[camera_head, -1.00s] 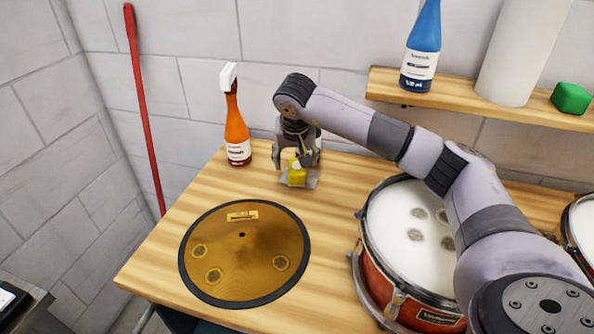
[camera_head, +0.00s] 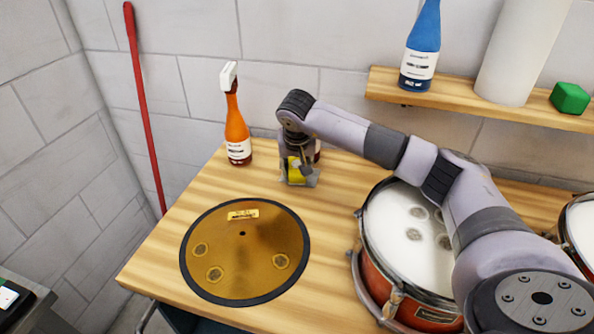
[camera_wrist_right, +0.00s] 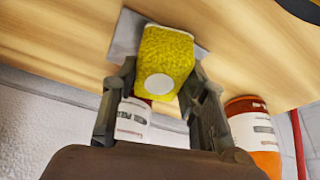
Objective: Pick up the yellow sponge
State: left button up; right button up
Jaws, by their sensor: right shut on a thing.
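The yellow sponge (camera_head: 296,172) is on the wooden table near the wall, right of the orange spray bottle. In the right wrist view the sponge (camera_wrist_right: 165,58) has a white round spot and sits over a grey flat pad (camera_wrist_right: 124,38). My right gripper (camera_head: 298,180) points down at it, one finger on each side, shut on the sponge. In the head view the fingers hide part of the sponge. I cannot tell whether it is clear of the pad. My left gripper is not in view.
The orange spray bottle (camera_head: 238,135) stands left of my right gripper. A white-labelled container (camera_wrist_right: 132,118) is close behind it. A gold disc with a dark rim (camera_head: 245,250) lies in front. A red drum (camera_head: 412,245) stands right, under my arm. A shelf (camera_head: 455,92) is on the wall.

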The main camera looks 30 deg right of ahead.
jog(key=c, duration=0.3)
